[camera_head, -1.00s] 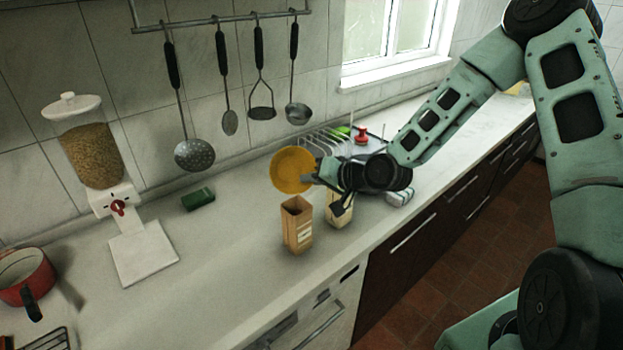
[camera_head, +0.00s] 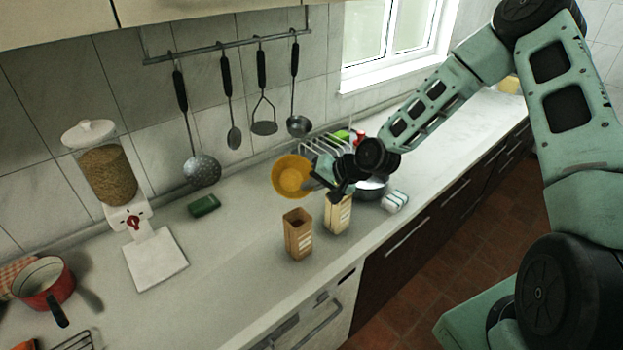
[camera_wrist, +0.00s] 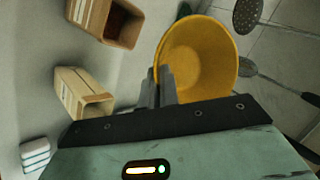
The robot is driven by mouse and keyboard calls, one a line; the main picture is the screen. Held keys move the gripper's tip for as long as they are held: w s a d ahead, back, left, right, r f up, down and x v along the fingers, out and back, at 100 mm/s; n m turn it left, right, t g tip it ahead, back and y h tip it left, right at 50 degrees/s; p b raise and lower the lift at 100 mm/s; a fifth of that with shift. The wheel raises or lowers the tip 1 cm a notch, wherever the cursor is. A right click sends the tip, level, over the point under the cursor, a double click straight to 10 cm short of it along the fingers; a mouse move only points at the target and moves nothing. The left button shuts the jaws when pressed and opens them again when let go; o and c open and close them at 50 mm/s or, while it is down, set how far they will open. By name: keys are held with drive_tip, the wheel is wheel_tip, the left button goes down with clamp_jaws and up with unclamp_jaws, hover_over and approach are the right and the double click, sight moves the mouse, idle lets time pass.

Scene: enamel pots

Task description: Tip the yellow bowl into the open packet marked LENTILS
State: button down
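My gripper (camera_wrist: 162,88) is shut on the rim of the yellow bowl (camera_wrist: 205,60). It also shows in the head view (camera_head: 314,179). There the yellow bowl (camera_head: 291,172) is held tilted above the counter, beyond and above two packets. Whether anything lies in it I cannot tell. The brown packet (camera_head: 299,238) stands upright with its top open and a dark inside; it also shows in the wrist view (camera_wrist: 103,18). A paler packet (camera_head: 337,214) stands to its right, partly below my gripper, and in the wrist view (camera_wrist: 83,92). The labels are too small to read.
A grain dispenser (camera_head: 112,180) and a red pot (camera_head: 43,284) stand at the left. A green block (camera_head: 204,205) lies near the wall. A metal pot (camera_head: 371,188) and a striped sponge (camera_head: 395,201) are right of the packets. Utensils hang behind.

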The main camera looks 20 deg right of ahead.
drive_tip(key=shift+r, duration=0.2)
wheel_tip(320, 180, up, 3)
drive_tip(key=m+g+p, duration=0.1)
drive_tip(key=g+p, duration=0.1)
drive_tip(key=p, duration=0.4)
drive_tip(key=shift+f+g, duration=0.2)
drive_tip(key=shift+g, duration=0.2)
drive_tip(key=shift+r+g+p, duration=0.2)
drive_tip(key=shift+g+p, duration=0.3)
drive_tip(key=shift+p, duration=0.2)
drive_tip(key=shift+w+r+m+g, duration=0.15)
drive_tip(key=shift+r+m+g, duration=0.35)
drive_tip(key=shift+r+g, duration=0.55)
drive_tip(key=shift+r+m+g, duration=0.3)
drive_tip(key=shift+r+g, duration=0.1)
drive_tip(key=shift+g, duration=0.45)
drive_tip(key=shift+f, duration=0.1)
